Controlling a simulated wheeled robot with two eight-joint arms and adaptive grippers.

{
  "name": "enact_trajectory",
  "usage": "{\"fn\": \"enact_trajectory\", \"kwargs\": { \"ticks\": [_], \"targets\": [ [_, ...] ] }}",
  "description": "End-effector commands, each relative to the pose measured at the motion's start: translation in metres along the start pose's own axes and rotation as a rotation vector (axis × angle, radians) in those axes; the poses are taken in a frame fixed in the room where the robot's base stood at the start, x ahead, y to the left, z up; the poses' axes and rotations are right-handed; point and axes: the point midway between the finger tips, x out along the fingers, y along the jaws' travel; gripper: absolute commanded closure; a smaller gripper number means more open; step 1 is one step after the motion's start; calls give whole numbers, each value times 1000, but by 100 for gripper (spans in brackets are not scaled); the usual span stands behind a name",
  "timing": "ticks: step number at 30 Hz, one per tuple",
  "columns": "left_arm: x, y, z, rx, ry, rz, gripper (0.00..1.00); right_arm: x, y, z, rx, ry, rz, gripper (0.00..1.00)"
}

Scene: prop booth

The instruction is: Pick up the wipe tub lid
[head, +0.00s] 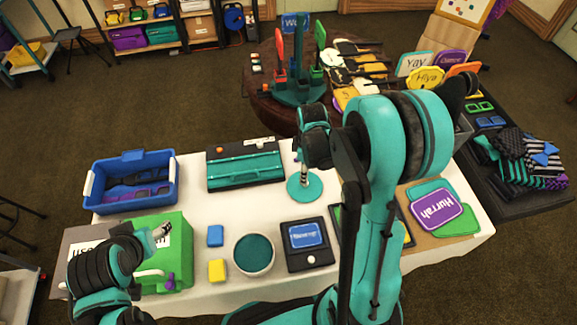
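A round teal disc (304,192), which looks like the wipe tub lid, shows at the middle of the white table, behind the tub. My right gripper (303,176) points down at the disc's centre, with its fingertips at or just above it. The fingers look close together, but I cannot tell whether they hold a knob or whether the disc is off the table. The round wipe tub (253,271) stands near the front, pale-rimmed and teal inside. My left gripper (163,232) is over the green box, its fingers too small to read.
A blue bin (128,206) and the green box (181,232) are at the left. A teal case (245,167) lies at the back. Blue (215,236) and yellow (217,271) blocks and a black panel (308,245) flank the tub. A "Hurrah" sign (437,209) lies right.

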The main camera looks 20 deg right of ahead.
Motion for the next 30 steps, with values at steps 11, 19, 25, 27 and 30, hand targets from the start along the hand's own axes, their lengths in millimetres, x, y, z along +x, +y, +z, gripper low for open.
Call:
{"fn": "enact_trajectory", "kwargs": {
  "ticks": [11,19,25,27,30],
  "targets": [
    [10,0,7,0,0,0,37,40,4,4,-36,-9,-21,55],
    [25,0,18,0,0,0,37,76,11,7,-35,-9,-20,55],
    [29,0,21,0,0,0,37,90,10,7,-35,-9,-20,55],
    [28,0,20,0,0,0,37,89,10,7,-35,-9,-20,55],
    [28,0,20,0,0,0,37,88,10,7,-35,-9,-20,60]
  ]
}}
